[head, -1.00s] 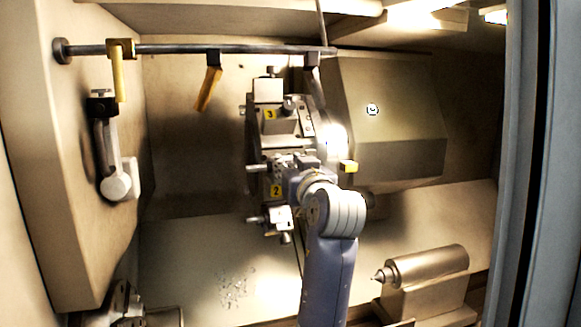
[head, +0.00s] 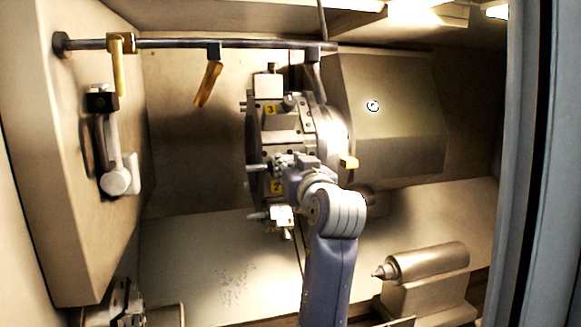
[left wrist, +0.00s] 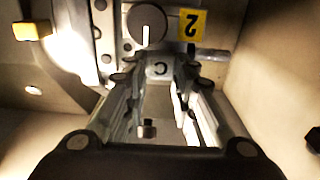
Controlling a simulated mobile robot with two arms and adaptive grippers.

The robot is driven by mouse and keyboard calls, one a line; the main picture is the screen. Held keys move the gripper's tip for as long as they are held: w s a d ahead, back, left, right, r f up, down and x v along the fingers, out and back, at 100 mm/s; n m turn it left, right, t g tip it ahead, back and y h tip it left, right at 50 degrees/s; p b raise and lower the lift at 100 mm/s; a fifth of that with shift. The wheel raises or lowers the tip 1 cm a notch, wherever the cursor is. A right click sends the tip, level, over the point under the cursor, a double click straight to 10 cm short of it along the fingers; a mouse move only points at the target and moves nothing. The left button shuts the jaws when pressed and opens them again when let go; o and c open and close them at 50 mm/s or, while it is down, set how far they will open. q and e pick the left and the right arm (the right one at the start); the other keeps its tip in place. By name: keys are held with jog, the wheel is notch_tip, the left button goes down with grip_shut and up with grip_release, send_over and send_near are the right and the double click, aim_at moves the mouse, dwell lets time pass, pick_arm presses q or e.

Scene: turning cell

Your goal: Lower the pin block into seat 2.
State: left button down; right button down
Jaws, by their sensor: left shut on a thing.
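My left gripper (head: 282,165) is at the front of the tool turret (head: 290,125), just above the yellow label 2 (head: 277,186). In the left wrist view its fingers (left wrist: 158,105) are shut on the pin block (left wrist: 158,88), a grey block with a dark C-like mark on top. The block lies close to the turret face beside label 2 (left wrist: 191,25). The gripper hides most of seat 2 and the block's underside, so I cannot tell whether the block touches the seat. My right gripper is not in view.
A label 3 station (head: 270,109) is above on the turret. Another tool holder (head: 282,215) sticks out below. A tailstock (head: 428,265) stands lower right, and a rail (head: 180,45) crosses above.

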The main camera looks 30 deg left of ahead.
pick_arm(q)
jog(key=shift+s, duration=0.1)
dwell(0.3)
jog(key=c, duration=1.2)
grip_release()
jog(key=shift+s+d, duration=0.1)
jog(key=shift+c, duration=0.2)
jog(key=shift+f, duration=0.3)
jog(key=v, duration=0.7)
jog(key=shift+s+d+r, duration=0.2)
jog(key=shift+r, duration=0.05)
